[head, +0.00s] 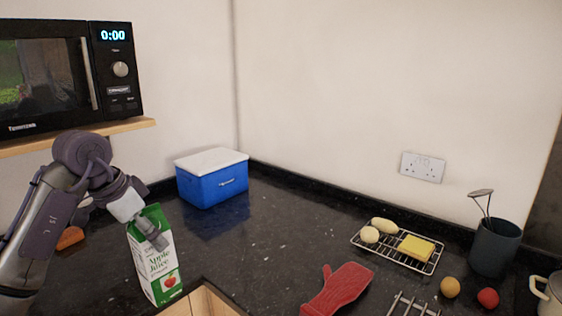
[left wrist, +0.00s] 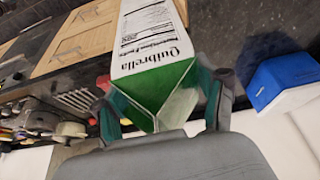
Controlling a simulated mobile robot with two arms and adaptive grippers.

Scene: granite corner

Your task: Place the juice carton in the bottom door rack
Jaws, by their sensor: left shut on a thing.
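The juice carton (head: 156,262) is white and green with "Apple Juice" on its front, at the lower left of the head view. My left gripper (head: 146,226) is shut on its green gabled top from above. The carton is roughly upright; I cannot tell whether its base touches the dark counter. In the left wrist view the carton (left wrist: 152,42) sits between both fingers of the gripper (left wrist: 165,100). My right gripper is not in view. No fridge or door rack shows in either view.
A blue cooler box (head: 212,180) with a white lid stands in the corner. A microwave (head: 68,75) sits on a wooden shelf (head: 75,137) above my left arm. A wire rack (head: 398,247), red oven mitt (head: 338,289) and utensil pot (head: 495,248) are at the right. The middle counter is clear.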

